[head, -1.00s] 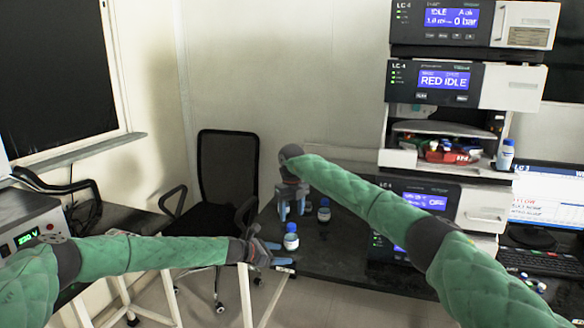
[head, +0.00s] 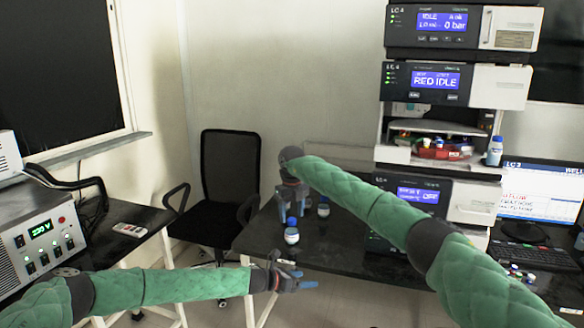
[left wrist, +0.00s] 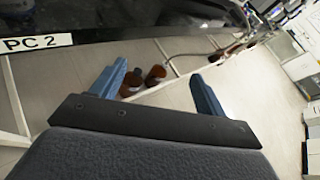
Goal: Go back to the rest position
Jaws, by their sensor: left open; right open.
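My left gripper (head: 302,284) is open and empty in front of the dark bench's front edge, low in the head view. The left wrist view also shows it, with two blue fingers (left wrist: 160,88) spread apart and nothing between them but the background. My right gripper (head: 283,208) is over the bench at its left end, fingers pointing down, beside two small bottles. A blue-capped bottle (head: 291,232) stands just in front of it, and a darker bottle (head: 323,207) stands to its right. Both bottles are upright on the bench.
The dark bench (head: 340,250) carries the LC stack (head: 455,85) and a monitor (head: 540,190) at right. A power supply (head: 40,235) stands on the left table. A black chair (head: 230,180) stands between. Brown bottles (left wrist: 156,75) are on the floor below the bench edge.

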